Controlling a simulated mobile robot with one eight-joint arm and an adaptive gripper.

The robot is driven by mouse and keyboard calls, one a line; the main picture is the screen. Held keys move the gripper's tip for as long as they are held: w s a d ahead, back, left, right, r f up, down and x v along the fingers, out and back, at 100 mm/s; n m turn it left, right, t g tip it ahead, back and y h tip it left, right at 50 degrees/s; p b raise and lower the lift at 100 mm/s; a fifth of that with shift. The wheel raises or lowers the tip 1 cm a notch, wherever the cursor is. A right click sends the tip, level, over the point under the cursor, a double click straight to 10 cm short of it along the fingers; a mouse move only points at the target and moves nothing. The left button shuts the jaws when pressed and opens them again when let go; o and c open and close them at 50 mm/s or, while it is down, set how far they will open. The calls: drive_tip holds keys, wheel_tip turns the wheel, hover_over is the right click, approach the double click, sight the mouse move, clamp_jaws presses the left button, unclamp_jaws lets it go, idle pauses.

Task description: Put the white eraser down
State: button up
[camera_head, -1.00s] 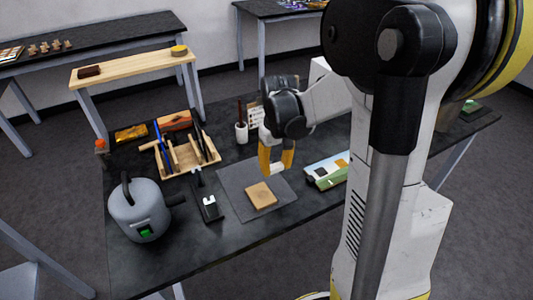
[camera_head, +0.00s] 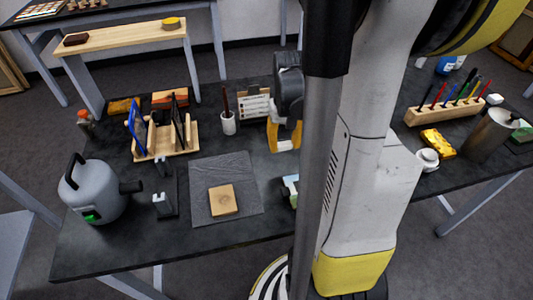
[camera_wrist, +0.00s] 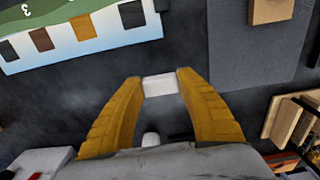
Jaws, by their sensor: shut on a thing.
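The white eraser (camera_wrist: 160,84) is pinched between the two yellow fingertips of my gripper (camera_wrist: 160,86) in the wrist view. In the head view my gripper (camera_head: 285,144) hangs over the black worktable (camera_head: 130,250), to the right of the grey mat (camera_head: 238,170). The eraser (camera_head: 284,146) shows there as a small pale strip between the fingertips. Dark tabletop lies around the eraser in the wrist view. I cannot tell the exact gap beneath it.
A wooden block (camera_head: 222,200) lies on the mat. A colour chart (camera_wrist: 85,35) is near the gripper, mostly hidden in the head view. A white cup (camera_head: 228,123), wooden rack (camera_head: 165,140) and grey kettle (camera_head: 93,192) stand leftward. Bare tabletop lies between chart and mat.

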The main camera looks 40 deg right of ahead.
drive_tip(key=b, duration=0.2)
hover_over(268, 155)
wheel_tip(268, 155, down, 4)
drive_tip(key=shift+a+f, duration=0.1)
drive_tip(key=shift+f+b, duration=0.95)
drive_tip(key=shift+f, duration=0.9)
drive_tip(key=shift+f, duration=0.25)
drive_tip(key=o, duration=1.3)
drive_tip(key=shift+r, duration=0.1)
drive_tip(key=shift+r, duration=0.1)
